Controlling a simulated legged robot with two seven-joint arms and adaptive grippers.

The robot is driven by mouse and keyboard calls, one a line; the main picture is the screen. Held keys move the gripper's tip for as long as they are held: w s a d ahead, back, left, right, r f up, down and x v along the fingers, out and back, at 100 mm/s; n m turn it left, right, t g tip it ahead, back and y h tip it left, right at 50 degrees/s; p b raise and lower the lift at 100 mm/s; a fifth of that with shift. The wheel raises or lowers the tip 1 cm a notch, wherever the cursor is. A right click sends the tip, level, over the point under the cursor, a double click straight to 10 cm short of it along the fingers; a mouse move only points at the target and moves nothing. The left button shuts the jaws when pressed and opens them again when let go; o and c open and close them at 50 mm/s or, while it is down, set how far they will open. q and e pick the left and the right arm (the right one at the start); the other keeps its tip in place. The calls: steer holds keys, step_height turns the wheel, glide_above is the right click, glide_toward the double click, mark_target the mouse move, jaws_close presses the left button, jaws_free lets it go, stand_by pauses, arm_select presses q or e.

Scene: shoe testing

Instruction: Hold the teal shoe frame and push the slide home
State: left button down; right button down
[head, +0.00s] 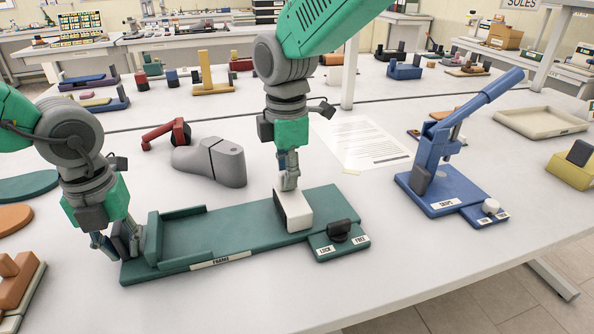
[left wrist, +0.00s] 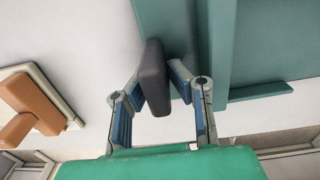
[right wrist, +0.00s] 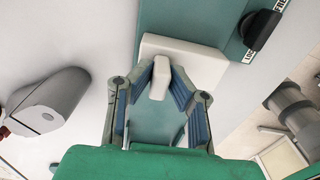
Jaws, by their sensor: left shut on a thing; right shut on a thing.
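The teal shoe frame (head: 235,232) lies flat on the table, with a raised end stop at its left end. My left gripper (head: 128,245) is shut on the dark grip (left wrist: 153,78) at the frame's left end. The white slide (head: 293,212) sits on the frame toward its right end, apart from the end stop. My right gripper (head: 289,182) is shut on the slide's upright tab (right wrist: 160,78) from above. A black knob (head: 339,229) stands on the side plate between the LOCK and FREE labels; its exact setting is hard to tell.
A grey shoe form (head: 210,160) and a red clamp-like tool (head: 168,133) lie behind the frame. A blue press (head: 440,175) stands to the right. A paper sheet (head: 362,142) lies behind. Orange and tan parts (head: 18,282) are at the left edge. The table front is clear.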

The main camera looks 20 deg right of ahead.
arm_select(q)
steer(key=shift+d, duration=0.25)
arm_select(e)
steer(key=c, duration=1.7)
jaws_free()
steer(key=shift+a, duration=0.2)
steer(key=shift+o, duration=0.8)
steer(key=shift+d, duration=0.15)
arm_select(q)
steer(key=shift+a, duration=0.1)
arm_select(e)
step_height(320, 180, up, 12)
steer(key=shift+f, duration=0.15)
arm_select(q)
steer(key=c, duration=1.4)
jaws_free()
steer(key=shift+r, duration=0.1)
